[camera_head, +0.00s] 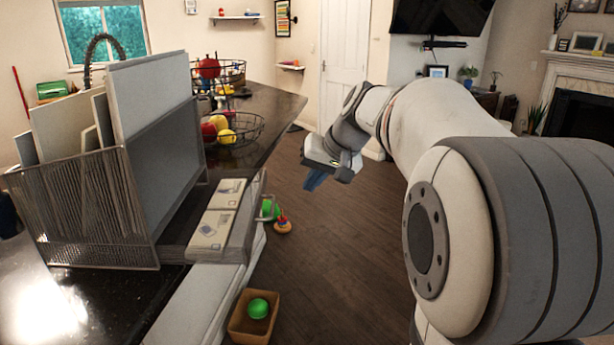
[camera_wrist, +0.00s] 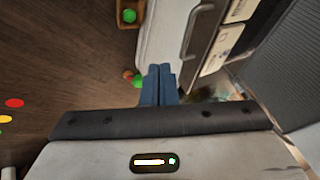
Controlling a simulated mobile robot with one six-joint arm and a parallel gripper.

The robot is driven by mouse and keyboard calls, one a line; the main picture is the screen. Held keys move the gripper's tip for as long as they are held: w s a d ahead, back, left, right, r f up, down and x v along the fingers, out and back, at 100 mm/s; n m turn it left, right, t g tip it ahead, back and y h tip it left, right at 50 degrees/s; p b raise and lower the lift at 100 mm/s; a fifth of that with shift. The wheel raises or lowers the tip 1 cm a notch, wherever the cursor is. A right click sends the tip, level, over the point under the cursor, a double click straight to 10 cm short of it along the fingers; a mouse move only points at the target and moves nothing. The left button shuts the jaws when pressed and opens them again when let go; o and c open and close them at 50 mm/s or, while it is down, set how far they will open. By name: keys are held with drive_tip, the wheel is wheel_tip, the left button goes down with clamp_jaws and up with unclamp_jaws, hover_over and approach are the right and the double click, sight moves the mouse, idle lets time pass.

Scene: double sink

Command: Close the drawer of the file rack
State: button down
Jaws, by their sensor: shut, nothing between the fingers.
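The file rack (camera_head: 88,205) is a metal mesh stand on the dark counter at the left of the head view, holding upright folders and boards. Its drawer (camera_head: 246,222) sticks out to the right past the counter edge, open, with printed cards inside. The drawer's front with a grey bar handle (camera_wrist: 196,32) shows in the wrist view, right of the fingers. My gripper (camera_head: 314,181) hangs over the floor to the right of the drawer, apart from it. Its blue fingers (camera_wrist: 158,72) are together and empty, pointing towards the drawer's front side in the wrist view.
Wire baskets of fruit (camera_head: 232,128) stand behind the rack on the counter. A cardboard box (camera_head: 254,315) with a green ball and a few colourful toys (camera_head: 282,227) are lower down beside the counter.

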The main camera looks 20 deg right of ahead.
drive_tip(key=w+a+f+p, duration=0.1)
drive_tip(key=w+a+f, duration=0.3)
drive_tip(key=a+f, duration=0.1)
drive_tip(key=shift+a+f, duration=0.25)
drive_tip(key=shift+f, duration=0.35)
